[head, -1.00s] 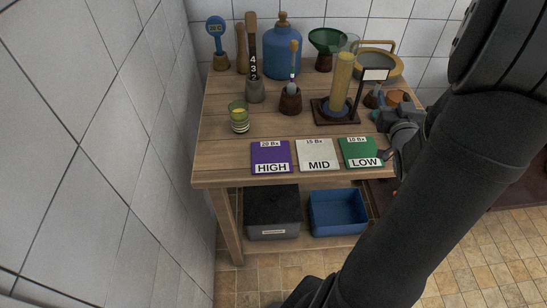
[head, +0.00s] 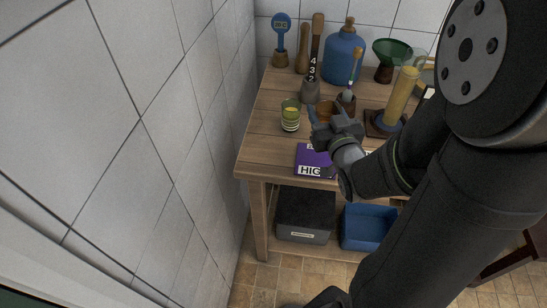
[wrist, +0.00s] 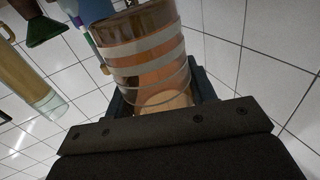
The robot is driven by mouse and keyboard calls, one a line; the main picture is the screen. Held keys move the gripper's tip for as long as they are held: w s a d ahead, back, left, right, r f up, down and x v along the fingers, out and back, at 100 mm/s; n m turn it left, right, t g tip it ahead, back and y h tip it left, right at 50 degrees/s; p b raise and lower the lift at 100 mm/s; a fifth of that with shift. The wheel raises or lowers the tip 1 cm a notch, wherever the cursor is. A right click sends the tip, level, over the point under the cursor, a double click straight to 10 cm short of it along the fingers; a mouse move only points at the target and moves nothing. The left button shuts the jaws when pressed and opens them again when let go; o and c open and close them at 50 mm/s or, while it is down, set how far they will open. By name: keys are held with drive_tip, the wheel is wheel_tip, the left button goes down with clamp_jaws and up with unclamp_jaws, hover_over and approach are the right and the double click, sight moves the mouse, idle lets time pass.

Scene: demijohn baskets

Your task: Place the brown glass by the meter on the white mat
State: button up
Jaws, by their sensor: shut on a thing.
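A brown glass with pale bands fills the upper middle of the wrist view (wrist: 145,50). My gripper (head: 327,119) is shut on it. In the head view the glass (head: 326,108) shows as a small brown shape between the fingers, above the tabletop, over the area behind the purple HIGH mat (head: 314,160). The white mat (head: 371,153) is almost wholly hidden behind my arm, with only a sliver showing. The green LOW mat is hidden by my arm. A stand with a pale plate (head: 429,92) is partly hidden at the right.
A green-banded glass (head: 290,115) stands left of my gripper. Behind are a blue round-headed gauge (head: 282,25), a numbered stick in a grey pot (head: 311,88), a blue demijohn (head: 343,55), a yellow cylinder (head: 399,98) and a green funnel (head: 391,54). Bins sit on the lower shelf.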

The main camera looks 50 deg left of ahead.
drive_tip(key=shift+s+a+f+g, duration=0.1)
drive_tip(key=shift+s+a+g, duration=0.05)
drive_tip(key=shift+s, duration=0.35)
drive_tip(key=shift+s+a+f+g, duration=0.1)
drive_tip(key=shift+s+g, duration=0.05)
drive_tip(key=shift+s, duration=0.3)
drive_tip(key=shift+a, duration=0.1)
drive_tip(key=shift+s+a+f, duration=1.2)
drive_tip(key=shift+a+f, duration=0.3)
drive_tip(key=shift+f, duration=0.25)
drive_tip(key=shift+s+a+f, duration=1.15)
drive_tip(key=shift+a+f, duration=0.35)
drive_tip(key=shift+f, duration=0.3)
drive_tip(key=shift+s+a+f, duration=1.2)
drive_tip(key=shift+a+f, duration=0.3)
drive_tip(key=shift+f, duration=0.25)
drive_tip(key=shift+f, duration=0.2)
drive_tip(key=o, duration=1.2)
drive_tip(key=shift+o, duration=0.4)
drive_tip(key=shift+v, duration=3.8)
